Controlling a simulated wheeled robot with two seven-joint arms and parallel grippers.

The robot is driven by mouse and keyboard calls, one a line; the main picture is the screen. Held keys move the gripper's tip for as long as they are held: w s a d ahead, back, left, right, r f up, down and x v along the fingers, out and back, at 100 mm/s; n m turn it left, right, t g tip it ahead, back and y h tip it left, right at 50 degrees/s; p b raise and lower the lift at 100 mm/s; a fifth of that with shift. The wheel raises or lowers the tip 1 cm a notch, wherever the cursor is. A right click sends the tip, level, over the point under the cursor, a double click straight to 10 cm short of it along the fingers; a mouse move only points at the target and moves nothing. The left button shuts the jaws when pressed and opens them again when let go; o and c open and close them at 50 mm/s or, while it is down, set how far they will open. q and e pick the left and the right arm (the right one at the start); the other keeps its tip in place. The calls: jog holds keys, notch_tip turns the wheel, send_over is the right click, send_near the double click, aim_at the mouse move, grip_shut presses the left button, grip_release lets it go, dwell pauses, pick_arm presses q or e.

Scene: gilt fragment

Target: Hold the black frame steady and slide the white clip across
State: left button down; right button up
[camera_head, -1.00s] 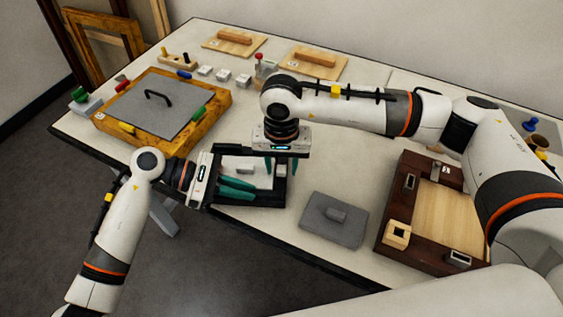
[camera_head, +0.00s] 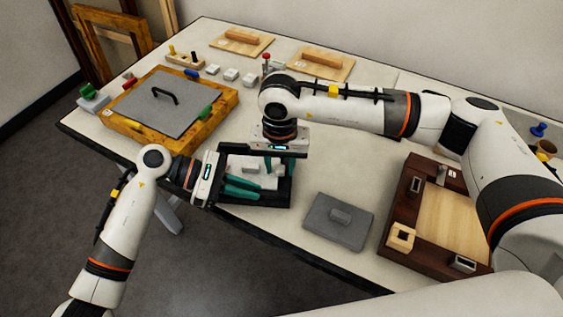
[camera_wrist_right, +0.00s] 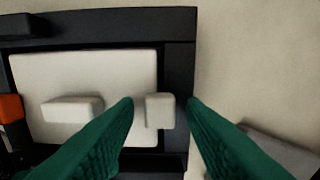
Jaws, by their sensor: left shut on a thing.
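The black frame (camera_head: 270,200) lies at the table's front edge, around a white panel with a raised block (camera_wrist_right: 72,109). My left gripper (camera_head: 241,187) is shut on the frame's left side; its exact contact is hard to see. The white clip (camera_wrist_right: 160,111) sits at the panel's right edge, by the frame's right bar, in the right wrist view. My right gripper (camera_wrist_right: 158,102) points down over it, with the green fingers open on either side of the clip. A gap shows on both sides. In the head view my right gripper (camera_head: 280,164) partly hides the clip.
A grey block with a handle (camera_head: 338,222) lies right of the frame. A dark wooden tray (camera_head: 397,238) stands further right. A yellow wooden frame with a grey plate (camera_head: 170,103) is at the left. Small white blocks (camera_head: 231,75) and boards lie behind.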

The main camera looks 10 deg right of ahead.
aim_at(280, 168)
jog(key=shift+o, duration=0.2)
jog(key=shift+r, duration=0.15)
notch_tip(280, 168, up, 12)
dwell(0.4)
pick_arm(q)
jog(key=c, duration=1.4)
grip_release()
jog(key=shift+o, duration=0.2)
